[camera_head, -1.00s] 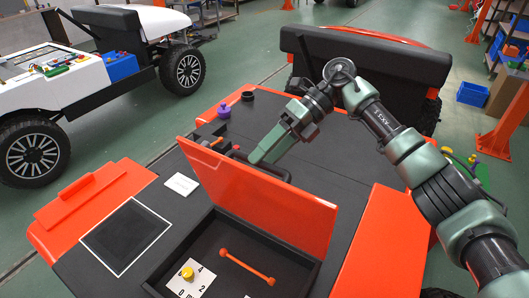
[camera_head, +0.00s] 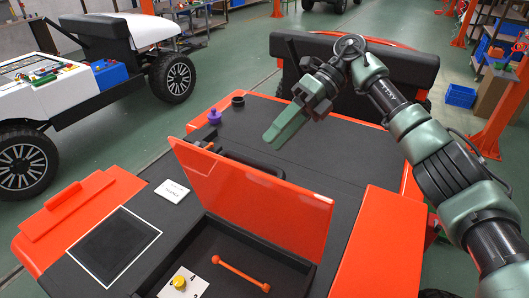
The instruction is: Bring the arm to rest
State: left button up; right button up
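My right arm comes in from the right. Its gripper (camera_head: 286,127) hangs over the dark deck of the orange cart, beyond the raised orange lid (camera_head: 255,200). A green finger points down and left, and no object shows at it. The fingers overlap from this angle, so I cannot tell if they are open or shut. My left gripper is not in view. The open compartment (camera_head: 222,242) below the lid holds an orange rod with knobbed ends (camera_head: 243,275) and a yellow knob (camera_head: 179,283) on a white card.
A purple piece (camera_head: 214,117) and a black ring (camera_head: 238,102) stand on the deck's far left. A white card (camera_head: 172,191) and a black panel (camera_head: 115,243) lie left of the lid. A black seat back (camera_head: 400,68) rises behind my arm. A white cart (camera_head: 40,95) stands far left.

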jog(key=shift+w+d+r, duration=0.15)
jog(key=shift+d+r, duration=0.1)
jog(key=shift+r, duration=0.2)
